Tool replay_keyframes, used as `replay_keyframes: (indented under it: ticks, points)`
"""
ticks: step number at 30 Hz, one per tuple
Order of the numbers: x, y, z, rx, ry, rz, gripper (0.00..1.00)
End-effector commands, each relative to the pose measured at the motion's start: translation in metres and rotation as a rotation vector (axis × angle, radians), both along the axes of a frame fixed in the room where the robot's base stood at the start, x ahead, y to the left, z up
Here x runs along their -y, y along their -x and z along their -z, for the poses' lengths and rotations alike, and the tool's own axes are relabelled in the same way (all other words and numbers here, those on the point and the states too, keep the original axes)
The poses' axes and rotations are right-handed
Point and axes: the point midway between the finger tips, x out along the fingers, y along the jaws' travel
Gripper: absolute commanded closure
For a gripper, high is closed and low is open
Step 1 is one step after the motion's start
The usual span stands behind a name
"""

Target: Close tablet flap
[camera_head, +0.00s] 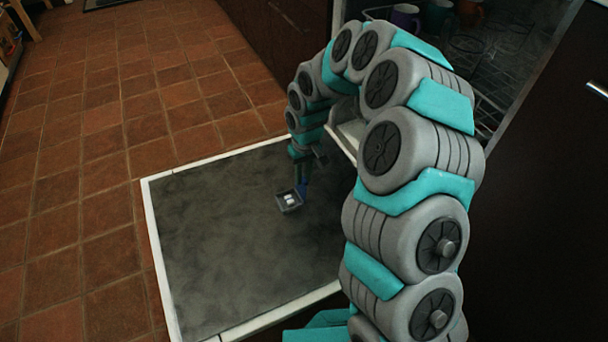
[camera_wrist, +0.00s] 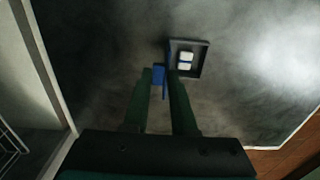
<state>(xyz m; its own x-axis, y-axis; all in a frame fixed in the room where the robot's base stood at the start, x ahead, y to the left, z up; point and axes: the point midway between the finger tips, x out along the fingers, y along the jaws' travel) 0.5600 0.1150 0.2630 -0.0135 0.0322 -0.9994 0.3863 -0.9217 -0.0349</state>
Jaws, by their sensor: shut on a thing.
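The tablet compartment (camera_head: 289,203) is a small dark square tray set in the dark inner face of the lowered appliance door (camera_head: 220,250). White tablet pieces (camera_wrist: 186,61) lie in it, uncovered. The blue flap (camera_head: 301,191) is open and stands up along one side of the compartment; it also shows in the wrist view (camera_wrist: 158,75), left of the tray (camera_wrist: 203,60). My gripper (camera_head: 300,180) is over the door with its green fingers shut on the blue flap. In the wrist view, the flap lies between the fingertips (camera_wrist: 158,80), which partly hide it.
Wire racks with mugs (camera_head: 405,18) and glasses stand inside the appliance at the upper right. A dark cabinet front with a metal handle (camera_head: 597,89) is at the right. The door surface around the compartment is clear, and the tiled floor (camera_head: 90,180) is open.

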Motion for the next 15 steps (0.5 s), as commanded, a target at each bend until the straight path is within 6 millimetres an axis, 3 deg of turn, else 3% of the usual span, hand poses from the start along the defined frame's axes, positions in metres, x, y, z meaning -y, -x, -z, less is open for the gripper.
replay_keyframes:
  ticks: [15]
  points:
    - [-0.014, 0.006, 0.0, 0.071, 0.172, -0.004, 1.0]
